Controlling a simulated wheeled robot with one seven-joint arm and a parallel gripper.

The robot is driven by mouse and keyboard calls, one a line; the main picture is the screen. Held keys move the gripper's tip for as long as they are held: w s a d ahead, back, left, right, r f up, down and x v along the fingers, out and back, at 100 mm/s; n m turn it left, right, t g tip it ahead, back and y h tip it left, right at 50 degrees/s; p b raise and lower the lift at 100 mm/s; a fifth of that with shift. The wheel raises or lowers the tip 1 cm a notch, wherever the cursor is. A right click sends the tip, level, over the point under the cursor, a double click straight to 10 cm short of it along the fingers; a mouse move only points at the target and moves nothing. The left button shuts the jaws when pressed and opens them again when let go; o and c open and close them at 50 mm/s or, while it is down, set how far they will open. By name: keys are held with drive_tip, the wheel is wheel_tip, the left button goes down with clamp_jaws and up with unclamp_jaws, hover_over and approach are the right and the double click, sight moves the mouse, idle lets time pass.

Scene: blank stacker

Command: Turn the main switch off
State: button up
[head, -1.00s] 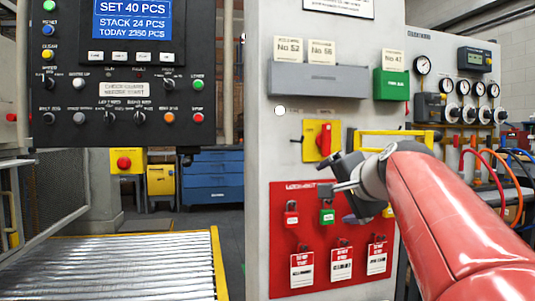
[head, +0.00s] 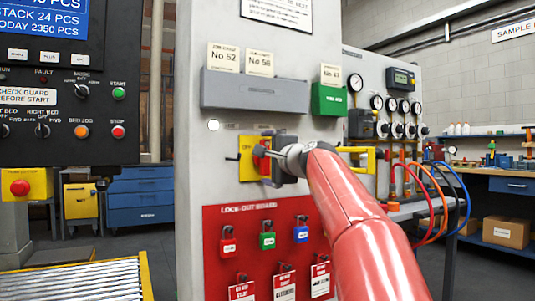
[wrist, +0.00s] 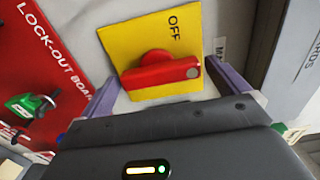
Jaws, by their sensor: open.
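The main switch has a red handle (wrist: 162,72) on a yellow plate (wrist: 150,40) with the word OFF near its edge. In the head view, the yellow plate (head: 247,168) is on the grey panel, and my gripper covers much of the handle. My gripper (head: 268,156) is right in front of the switch. In the wrist view, its open fingers (wrist: 162,80) stand on either side of the handle. The handle lies crosswise between them, its free end close to the right finger. I cannot tell whether they touch.
Below the switch is the red lock-out board (head: 215,270) with several padlocks and tags. Above it are a grey holder (head: 253,95) and a green holder (head: 328,100) with cards. A yellow bracket (head: 372,160) stands to the right. A control panel (head: 70,120) is at left.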

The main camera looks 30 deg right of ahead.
drive_tip(key=shift+w, duration=0.15)
drive_tip(key=c, duration=0.8)
